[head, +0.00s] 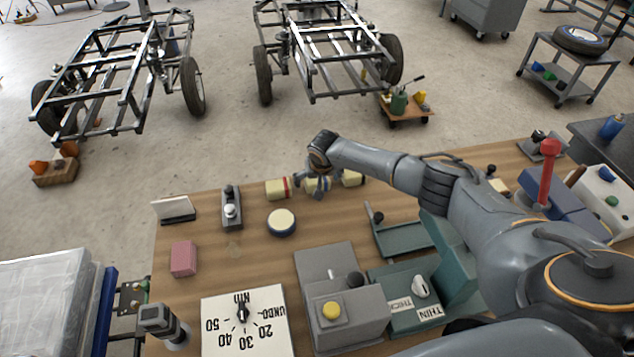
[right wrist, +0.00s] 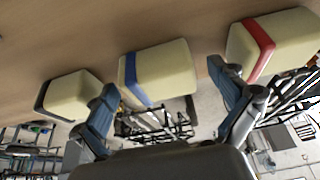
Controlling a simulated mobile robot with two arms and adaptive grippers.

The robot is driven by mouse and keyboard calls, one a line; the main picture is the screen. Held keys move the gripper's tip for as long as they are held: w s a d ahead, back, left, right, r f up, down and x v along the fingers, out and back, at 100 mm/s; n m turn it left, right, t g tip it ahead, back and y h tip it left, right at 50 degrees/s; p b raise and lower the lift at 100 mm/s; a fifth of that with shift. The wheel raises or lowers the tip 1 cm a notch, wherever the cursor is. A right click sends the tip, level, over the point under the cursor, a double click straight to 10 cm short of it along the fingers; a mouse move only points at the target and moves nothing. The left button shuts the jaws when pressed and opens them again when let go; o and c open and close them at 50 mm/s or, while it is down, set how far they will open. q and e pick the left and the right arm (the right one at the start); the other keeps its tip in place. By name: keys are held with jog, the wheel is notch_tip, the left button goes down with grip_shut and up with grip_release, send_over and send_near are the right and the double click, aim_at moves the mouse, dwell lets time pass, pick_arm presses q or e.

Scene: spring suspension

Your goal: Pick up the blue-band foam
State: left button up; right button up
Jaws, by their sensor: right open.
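The blue-band foam (right wrist: 165,78), a cream block with a blue stripe, rests on the wooden table in the right wrist view, between the two spread fingers of my right gripper (right wrist: 162,82). The gripper is open, and I cannot tell whether either finger touches the foam. In the head view, my right gripper (head: 318,184) hangs over this foam (head: 311,186) and partly hides it. A red-band foam (head: 278,188) sits to its left and a dark-band foam (head: 353,178) to its right. In the right wrist view the red-band foam (right wrist: 272,45) and dark-band foam (right wrist: 72,95) flank it. My left gripper is not in view.
A round tin (head: 282,222), a black-and-silver device (head: 231,208) and a pink block (head: 183,258) are on the table (head: 215,270). A dial panel (head: 244,325), a grey box with a yellow button (head: 340,315) and a green THICK/THIN device (head: 405,290) stand nearer.

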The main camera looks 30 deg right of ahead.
jog(key=c, duration=1)
jog(key=shift+c, duration=0.2)
jog(key=shift+r, duration=0.1)
